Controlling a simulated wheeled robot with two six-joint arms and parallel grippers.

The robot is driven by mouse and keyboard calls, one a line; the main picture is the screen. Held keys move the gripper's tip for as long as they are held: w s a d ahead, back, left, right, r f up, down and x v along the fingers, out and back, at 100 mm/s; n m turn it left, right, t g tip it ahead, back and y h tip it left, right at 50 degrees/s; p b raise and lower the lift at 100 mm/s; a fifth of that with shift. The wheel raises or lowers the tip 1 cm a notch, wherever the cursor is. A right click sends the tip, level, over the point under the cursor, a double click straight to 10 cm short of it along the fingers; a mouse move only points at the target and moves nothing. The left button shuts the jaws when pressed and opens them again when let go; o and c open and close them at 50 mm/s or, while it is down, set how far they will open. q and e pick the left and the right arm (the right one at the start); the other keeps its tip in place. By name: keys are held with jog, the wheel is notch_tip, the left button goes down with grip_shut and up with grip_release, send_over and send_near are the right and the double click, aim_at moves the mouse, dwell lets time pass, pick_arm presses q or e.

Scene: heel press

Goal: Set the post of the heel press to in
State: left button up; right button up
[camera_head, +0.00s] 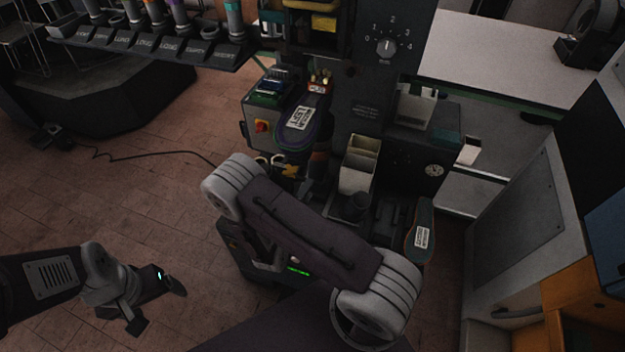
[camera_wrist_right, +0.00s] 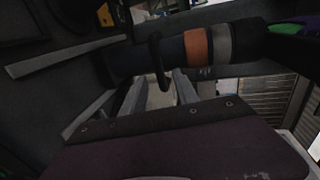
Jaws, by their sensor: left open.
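The heel press stands in the middle of the head view. Its post (camera_head: 320,158), dark with an orange band, rises under a purple-edged sole-shaped piece (camera_head: 297,125) with a white label. In the right wrist view the post (camera_wrist_right: 198,47) runs across the top, with orange and grey bands. A dark hooked handle (camera_wrist_right: 158,62) hangs beside it. My right gripper (camera_wrist_right: 160,88) shows two separated grey fingers below the handle, apparently open around nothing; in the head view my right arm hides it. My left gripper (camera_head: 163,304) is open and empty over the floor, far left of the press.
A dial (camera_head: 385,47) marked 0 to 4 is on the press's upright panel. A red knob (camera_head: 261,126) is on its left box. Pale bins (camera_head: 358,165) and a labelled sole (camera_head: 422,232) are at the right. A tool rack (camera_head: 150,45) stands upper left.

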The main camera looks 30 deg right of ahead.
aim_at(313, 166)
jog(key=x, duration=0.5)
jog(key=shift+d, duration=0.15)
grip_shut()
jog(key=shift+f, duration=0.1)
dwell(1.1)
